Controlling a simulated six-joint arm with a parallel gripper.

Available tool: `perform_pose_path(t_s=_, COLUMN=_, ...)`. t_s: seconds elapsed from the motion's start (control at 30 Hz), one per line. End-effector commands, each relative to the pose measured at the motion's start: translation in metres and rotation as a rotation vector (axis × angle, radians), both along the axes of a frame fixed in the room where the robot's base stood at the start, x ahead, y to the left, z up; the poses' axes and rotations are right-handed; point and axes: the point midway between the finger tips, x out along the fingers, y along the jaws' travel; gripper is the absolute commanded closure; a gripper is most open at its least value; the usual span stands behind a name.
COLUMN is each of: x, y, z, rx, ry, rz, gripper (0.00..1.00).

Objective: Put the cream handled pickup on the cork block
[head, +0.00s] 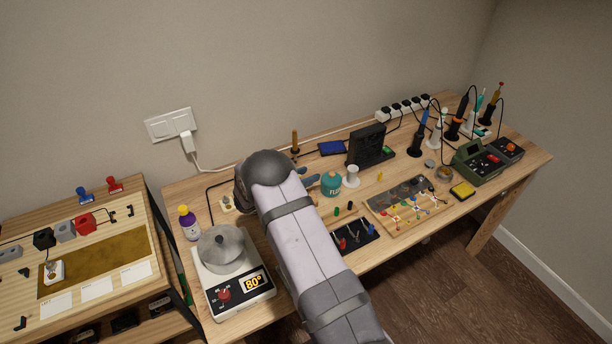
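A small cream block with a darker upright part on top (53,271) sits at the left end of a brown, cork-like sheet (110,258) on the left bench; it may be the cream handled pickup. Another small cream piece (227,204) lies on the main table, just left of my arm, and is too small to identify. I cannot make out a separate cork block. My arm reaches across the table from the bottom middle. Its rounded end hides whatever is behind it, and my gripper does not show.
Black (44,238), grey (65,231) and red (85,223) blocks stand on the left bench. A heater with a pot (222,249) and a purple bottle (188,223) stand left of my arm. A green jar (331,184) and a parts tray (378,207) stand right of it.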

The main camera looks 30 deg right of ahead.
Motion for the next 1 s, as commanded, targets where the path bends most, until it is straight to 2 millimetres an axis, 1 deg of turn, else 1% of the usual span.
perform_pose_path(t_s=0.07, x=0.0, y=0.001, z=0.004, rx=0.0, ry=0.0, rz=0.001, gripper=0.68)
perform_pose_path(t_s=0.17, x=-0.003, y=0.011, z=0.006, rx=0.0, ry=-0.001, rz=0.003, gripper=0.68)
perform_pose_path(t_s=0.27, x=-0.009, y=0.025, z=0.011, rx=0.0, ry=-0.001, rz=0.003, gripper=0.68)
perform_pose_path(t_s=0.5, x=-0.024, y=0.063, z=0.028, rx=0.0, ry=-0.003, rz=0.004, gripper=0.68)
perform_pose_path(t_s=0.7, x=-0.035, y=0.088, z=0.04, rx=0.001, ry=-0.001, rz=0.004, gripper=0.68)
perform_pose_path(t_s=0.83, x=-0.04, y=0.098, z=0.045, rx=-0.001, ry=-0.001, rz=0.002, gripper=0.68)
perform_pose_path(t_s=1.0, x=-0.042, y=0.102, z=0.048, rx=0.0, ry=-0.001, rz=0.0, gripper=0.68)
